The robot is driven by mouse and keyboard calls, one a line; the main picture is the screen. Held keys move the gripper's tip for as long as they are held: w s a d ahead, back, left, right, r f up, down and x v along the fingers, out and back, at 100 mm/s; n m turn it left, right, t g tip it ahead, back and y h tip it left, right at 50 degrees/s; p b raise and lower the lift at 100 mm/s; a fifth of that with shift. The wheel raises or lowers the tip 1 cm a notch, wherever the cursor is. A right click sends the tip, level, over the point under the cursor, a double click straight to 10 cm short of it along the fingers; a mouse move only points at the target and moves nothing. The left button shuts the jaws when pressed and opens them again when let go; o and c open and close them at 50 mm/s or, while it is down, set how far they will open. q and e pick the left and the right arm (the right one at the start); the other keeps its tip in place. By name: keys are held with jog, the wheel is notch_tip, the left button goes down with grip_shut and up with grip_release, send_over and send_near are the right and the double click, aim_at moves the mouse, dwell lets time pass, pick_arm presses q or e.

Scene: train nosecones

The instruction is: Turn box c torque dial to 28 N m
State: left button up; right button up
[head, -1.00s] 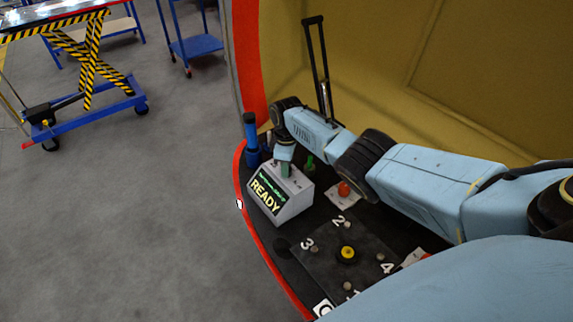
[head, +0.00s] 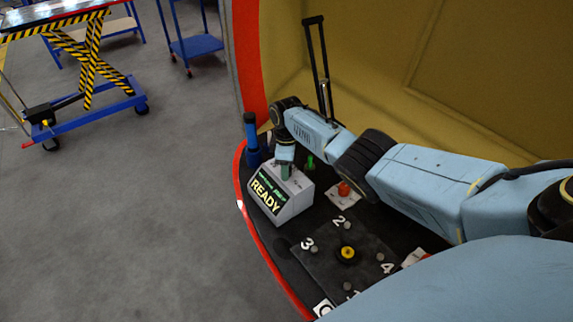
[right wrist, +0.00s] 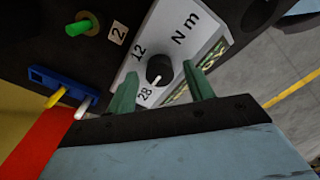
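The torque box (head: 293,206) is a grey sloped box on the dark deck, with a screen (head: 266,194) reading READY. In the right wrist view its top plate (right wrist: 178,30) shows the marks 12, 28 and N m. The black torque dial (right wrist: 160,69) has a white pointer mark at its lower edge, towards the 28. My right gripper (head: 285,171) is over the top of the box. In the right wrist view its green fingers (right wrist: 161,88) are open, one on each side of the dial, with gaps visible. The left gripper is not in view.
A deck plate (head: 325,262) with numbered studs and a yellow-black hub lies in front of the box. A red button (head: 344,188), a green peg (head: 310,162) and a blue cylinder (head: 251,137) stand close by. A C label (head: 322,308) is at the near edge.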

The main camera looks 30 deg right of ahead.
notch_tip(320, 180, up, 13)
jog(key=p, duration=0.4)
jog(key=shift+r, duration=0.2)
dwell(0.5)
